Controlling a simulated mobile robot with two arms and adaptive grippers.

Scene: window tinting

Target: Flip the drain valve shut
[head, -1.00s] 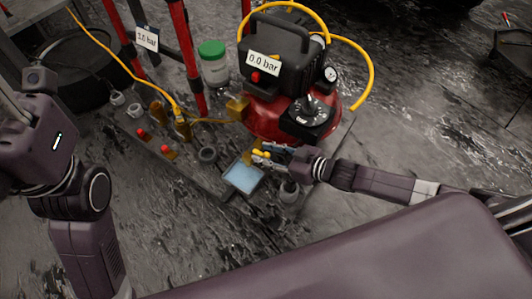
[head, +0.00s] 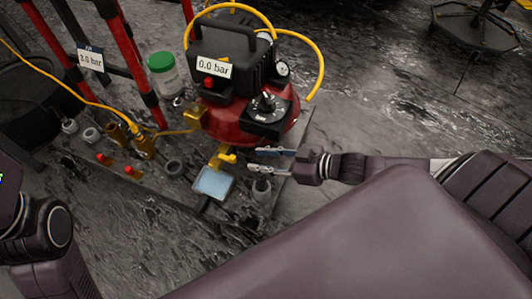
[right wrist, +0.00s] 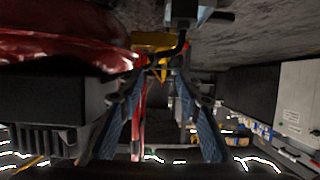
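The yellow drain valve (head: 226,157) sticks out low at the front of the red air compressor (head: 228,122), whose label reads 0.0 bar. My right gripper (head: 255,159) is just right of the valve, its two fingers spread and empty, with a small gap to the yellow handle. In the right wrist view the open fingers (right wrist: 157,80) frame yellow valve parts (right wrist: 155,42) beyond their tips; the red tank fills the upper left. My left arm shows at the lower left of the head view, but its gripper is out of frame.
A black knob box (head: 266,118) sits above the gripper. A green-capped jar (head: 164,75), red-tipped fittings and a yellow hose are to the left.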

